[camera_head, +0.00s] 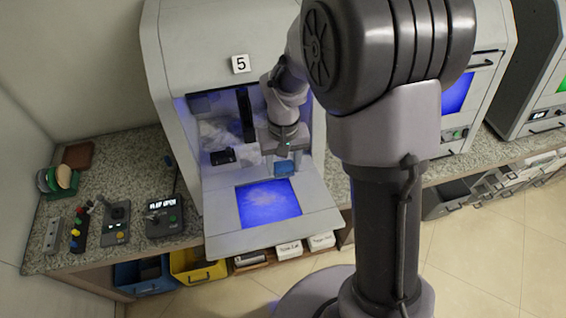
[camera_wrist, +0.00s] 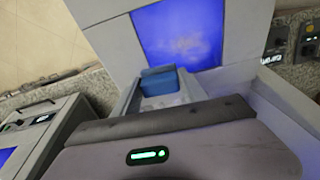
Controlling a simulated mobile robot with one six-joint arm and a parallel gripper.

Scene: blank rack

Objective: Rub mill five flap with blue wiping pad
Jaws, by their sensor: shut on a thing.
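Mill five (camera_head: 186,62), marked with a 5, stands with its flap (camera_head: 222,228) folded down and open. The flap holds a glowing blue window (camera_head: 268,203) with a pale whitish smudge in its middle; the window also shows in the wrist view (camera_wrist: 180,36). My gripper (camera_head: 284,161) is shut on the blue wiping pad (camera_head: 285,169), over the flap's inner end, just behind the window. The wrist view shows the pad (camera_wrist: 159,81) between the window and my wrist. Whether the pad touches the flap cannot be told.
A control box (camera_head: 164,217) reading "FLAP OPEN" sits on the counter left of the flap, beside switches and a joystick box (camera_head: 116,222). Blue (camera_head: 143,275) and yellow (camera_head: 198,266) bins are below. Another mill (camera_head: 480,75) stands at right. A black block (camera_head: 222,157) lies inside mill five.

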